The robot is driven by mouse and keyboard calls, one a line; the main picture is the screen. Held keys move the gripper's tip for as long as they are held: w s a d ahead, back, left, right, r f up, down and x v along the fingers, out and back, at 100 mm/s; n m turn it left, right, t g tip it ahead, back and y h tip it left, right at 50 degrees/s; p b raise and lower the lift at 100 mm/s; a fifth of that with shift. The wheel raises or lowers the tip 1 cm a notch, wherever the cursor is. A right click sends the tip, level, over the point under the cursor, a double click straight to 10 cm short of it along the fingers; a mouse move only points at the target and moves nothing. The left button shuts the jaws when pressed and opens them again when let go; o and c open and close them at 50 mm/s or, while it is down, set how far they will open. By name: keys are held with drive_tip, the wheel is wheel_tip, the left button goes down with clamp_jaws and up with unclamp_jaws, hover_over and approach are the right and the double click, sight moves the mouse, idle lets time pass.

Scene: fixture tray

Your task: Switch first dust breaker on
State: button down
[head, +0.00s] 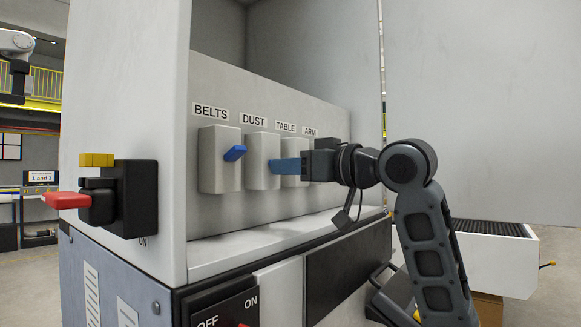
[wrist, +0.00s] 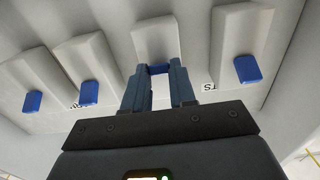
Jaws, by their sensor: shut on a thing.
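The DUST breaker (head: 259,148) is a pale upright housing on the panel, second from left under its label. My gripper (head: 273,166) reaches in from the right in the head view and is shut on that lever. The fingers (wrist: 158,74) stand one on each side of it. In the head view the fingers hide this lever, so its tilt is hard to tell.
The BELTS breaker (head: 217,165) with its blue lever (head: 235,153) is close beside on the left. The TABLE breaker (head: 291,145) is partly behind my gripper. A ledge (head: 270,243) runs below. A red handle (head: 66,200) sticks out at the cabinet's left.

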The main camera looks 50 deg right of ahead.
drive_tip(key=shift+r, duration=0.2)
drive_tip(key=r+g+p, duration=0.1)
drive_tip(key=g+p, duration=0.3)
drive_tip(key=p, duration=0.2)
drive_tip(key=w+r+g+p, duration=0.1)
drive_tip(key=g+p, duration=0.3)
drive_tip(key=p, duration=0.2)
drive_tip(key=r+g+p, duration=0.2)
drive_tip(key=g+p, duration=0.1)
drive_tip(key=p, duration=0.4)
drive_tip(key=shift+w+g, duration=0.15)
drive_tip(key=shift+g, duration=0.25)
drive_tip(key=shift+r, duration=0.1)
drive_tip(key=c, duration=0.9)
unclamp_jaws()
drive_tip(key=shift+w, duration=0.1)
